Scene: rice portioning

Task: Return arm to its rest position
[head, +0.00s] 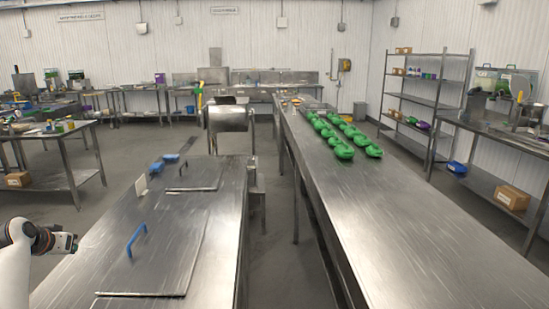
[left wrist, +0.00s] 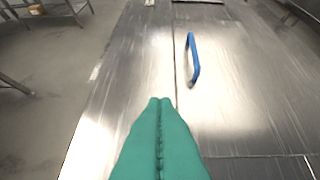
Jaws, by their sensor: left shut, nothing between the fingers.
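My left gripper (head: 68,243) is at the left edge of the head view, beside the left end of the near metal counter. In the left wrist view its green fingers (left wrist: 159,110) are pressed together with nothing between them. Below and ahead of it is the steel counter top (left wrist: 125,95). A lid with a blue handle (left wrist: 193,60) lies on the counter, to the right of the fingers and apart from them. The same blue handle (head: 136,240) shows in the head view. My right gripper is not in view.
Metal shelves (head: 425,100) stand at the right.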

